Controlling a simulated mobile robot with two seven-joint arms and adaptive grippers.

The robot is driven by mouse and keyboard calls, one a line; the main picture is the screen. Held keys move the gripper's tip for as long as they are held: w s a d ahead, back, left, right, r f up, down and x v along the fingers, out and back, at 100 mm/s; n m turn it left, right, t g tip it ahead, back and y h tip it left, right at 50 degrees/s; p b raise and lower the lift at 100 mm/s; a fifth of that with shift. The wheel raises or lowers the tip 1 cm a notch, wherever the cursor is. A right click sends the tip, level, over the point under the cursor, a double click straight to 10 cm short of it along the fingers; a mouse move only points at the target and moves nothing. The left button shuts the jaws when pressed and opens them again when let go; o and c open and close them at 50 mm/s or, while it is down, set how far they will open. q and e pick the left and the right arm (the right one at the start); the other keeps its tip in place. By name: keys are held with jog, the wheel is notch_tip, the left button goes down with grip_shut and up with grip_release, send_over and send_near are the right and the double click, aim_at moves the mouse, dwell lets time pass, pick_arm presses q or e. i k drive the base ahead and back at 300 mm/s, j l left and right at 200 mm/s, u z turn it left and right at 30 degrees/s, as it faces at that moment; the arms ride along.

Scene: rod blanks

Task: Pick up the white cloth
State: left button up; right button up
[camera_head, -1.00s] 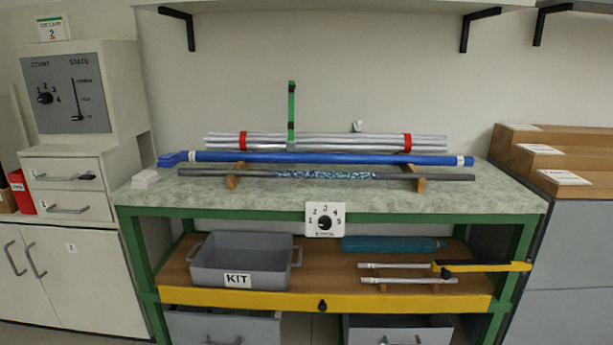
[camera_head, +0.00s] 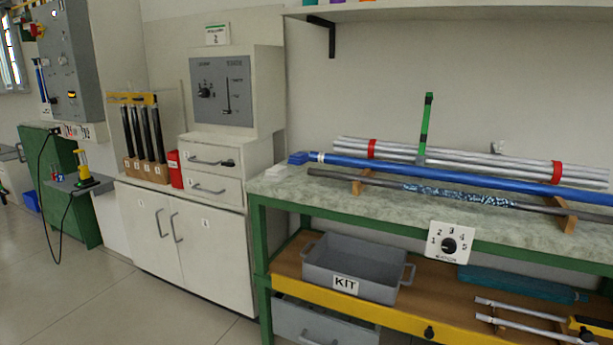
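Neither of my grippers shows in the head view.
A grey rod (camera_head: 370,183) with a blue-white patch rests on wooden supports, with silver rods (camera_head: 470,158) behind. A grey KIT bin (camera_head: 350,266) stands on the lower shelf. A white cabinet (camera_head: 195,245) adjoins on the left. The floor (camera_head: 90,300) at left is clear.

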aim_at(277, 174)
jog(key=i+j, duration=0.1)
jog(key=j, duration=0.35)
jog(key=i+j, duration=0.15)
jog(key=j, duration=0.25)
jog(key=i+j+z, duration=0.15)
jog(key=j, duration=0.35)
jog(key=j+z, duration=0.15)
jog(key=j, duration=0.35)
jog(key=i, duration=0.05)
